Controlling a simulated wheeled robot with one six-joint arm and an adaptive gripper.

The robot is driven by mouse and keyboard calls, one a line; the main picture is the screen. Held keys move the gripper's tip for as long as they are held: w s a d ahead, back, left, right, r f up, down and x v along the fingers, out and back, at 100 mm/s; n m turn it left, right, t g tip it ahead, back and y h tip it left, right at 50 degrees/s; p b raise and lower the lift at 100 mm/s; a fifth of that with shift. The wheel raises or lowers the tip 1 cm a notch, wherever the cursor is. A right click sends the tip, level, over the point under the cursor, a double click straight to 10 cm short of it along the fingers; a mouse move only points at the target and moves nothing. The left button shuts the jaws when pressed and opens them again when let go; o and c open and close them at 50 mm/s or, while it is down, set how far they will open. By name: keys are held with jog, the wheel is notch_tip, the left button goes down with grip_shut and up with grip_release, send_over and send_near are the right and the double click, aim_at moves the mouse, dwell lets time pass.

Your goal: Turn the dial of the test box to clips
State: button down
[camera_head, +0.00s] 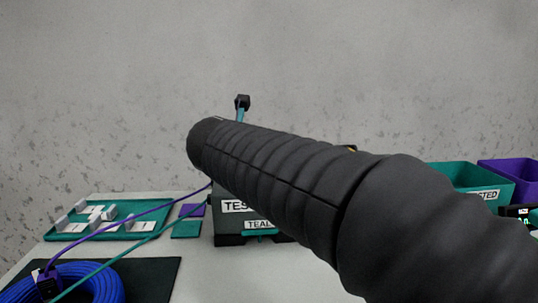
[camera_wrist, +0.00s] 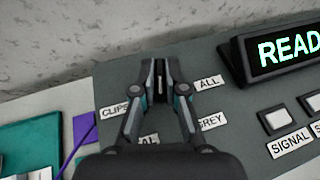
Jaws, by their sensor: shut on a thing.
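The test box (camera_head: 228,226) stands on the table in the head view, mostly hidden behind my arm. Its grey top panel (camera_wrist: 225,145) fills much of the wrist view. My gripper (camera_wrist: 160,88) is over this panel, shut on the dial (camera_wrist: 159,76). The fingers hide most of the dial. A thin pale line shows between the fingertips; I cannot tell which label the dial points to. The CLIPS label (camera_wrist: 115,112) is left of the fingers, ALL (camera_wrist: 209,82) and GREY (camera_wrist: 211,121) are right, and a partly hidden label ending in AL (camera_wrist: 149,140) is below.
A lit display (camera_wrist: 284,50) starting with READ and square buttons (camera_wrist: 275,121) lie right of the dial. In the head view, a blue cable coil (camera_head: 95,284), a teal tray (camera_head: 70,236) and purple and teal cables are left. Teal (camera_head: 468,177) and purple bins (camera_head: 512,172) stand right.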

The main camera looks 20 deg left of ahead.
jog(key=m+h+p, duration=0.2)
jog(key=h, duration=0.1)
jog(key=shift+a+r+m, duration=0.1)
jog(key=shift+a+m, duration=0.15)
jog(key=shift+m, duration=0.05)
jog(key=shift+a+m+g+h, duration=0.1)
jog(key=shift+m+g+h, duration=0.2)
jog(key=shift+m+h, duration=1.85)
jog(key=shift+h, duration=0.25)
jog(key=c, duration=1.2)
grip_release()
jog(key=v, duration=1.2)
